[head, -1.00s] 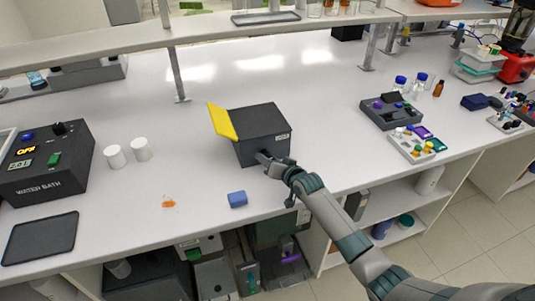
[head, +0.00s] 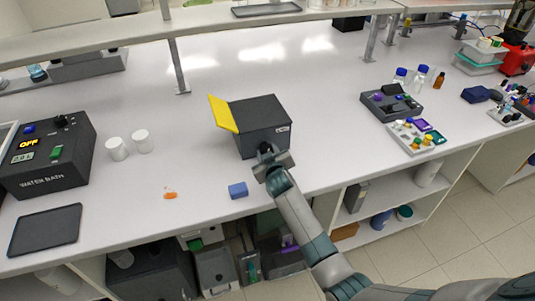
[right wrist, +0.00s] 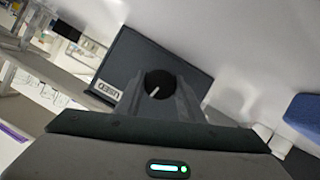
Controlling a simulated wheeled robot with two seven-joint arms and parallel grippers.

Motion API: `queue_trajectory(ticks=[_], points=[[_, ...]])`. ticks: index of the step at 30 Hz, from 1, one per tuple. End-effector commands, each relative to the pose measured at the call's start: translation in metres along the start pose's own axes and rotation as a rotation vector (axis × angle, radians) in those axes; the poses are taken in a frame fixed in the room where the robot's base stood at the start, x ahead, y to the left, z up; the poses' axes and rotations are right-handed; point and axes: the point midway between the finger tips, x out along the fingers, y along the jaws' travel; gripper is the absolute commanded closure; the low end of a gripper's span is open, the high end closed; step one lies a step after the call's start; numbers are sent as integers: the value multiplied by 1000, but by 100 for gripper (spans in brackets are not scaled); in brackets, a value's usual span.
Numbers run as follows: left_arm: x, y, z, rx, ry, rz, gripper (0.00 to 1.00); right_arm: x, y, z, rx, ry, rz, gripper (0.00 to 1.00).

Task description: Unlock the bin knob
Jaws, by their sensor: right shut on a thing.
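The bin is a dark grey box (head: 262,112) with a raised yellow lid (head: 223,113) on its left side, standing on the white bench. Its front face (right wrist: 122,72) carries a "USED" label. The round black knob (right wrist: 158,84) with a white pointer line shows in the right wrist view, and its dark top (head: 265,148) shows in the head view. My right gripper (head: 268,157) is at the bin's front, shut on the knob, with one finger on each side in the right wrist view (right wrist: 159,98). My left gripper is not in view.
Two white cups (head: 130,145) and the water bath (head: 50,155) stand left. A dark rack (head: 391,103) and a light tray (head: 417,137) stand right. The bench behind the bin is clear.

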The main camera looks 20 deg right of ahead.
Motion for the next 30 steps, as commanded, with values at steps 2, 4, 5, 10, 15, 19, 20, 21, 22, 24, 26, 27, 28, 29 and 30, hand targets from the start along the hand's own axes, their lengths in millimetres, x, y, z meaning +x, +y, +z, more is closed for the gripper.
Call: queue_trajectory(ticks=[2,4,5,10,15,19,20,21,22,24,26,27,28,29,30], points=[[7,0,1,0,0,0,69,1,-2,2,-48,2,21,87],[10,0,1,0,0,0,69,1,-2,2,-89,2,37,87],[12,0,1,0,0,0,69,1,-2,2,-105,2,44,87],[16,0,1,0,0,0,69,1,-1,1,-169,1,70,87],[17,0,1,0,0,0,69,0,-1,0,-197,0,81,87],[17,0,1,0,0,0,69,0,-1,0,-202,0,83,87],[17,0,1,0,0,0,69,0,0,0,-202,0,83,87],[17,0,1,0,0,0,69,0,0,0,-202,0,83,87],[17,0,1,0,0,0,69,0,0,0,-202,0,83,87],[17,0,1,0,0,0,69,0,0,0,-202,1,83,87],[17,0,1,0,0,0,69,0,0,0,-202,1,83,87],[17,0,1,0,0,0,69,0,0,0,-202,1,83,60],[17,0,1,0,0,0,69,0,0,0,-201,1,83,53],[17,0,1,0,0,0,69,0,0,0,-201,1,83,46],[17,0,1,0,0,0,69,0,0,0,-201,1,83,46]])
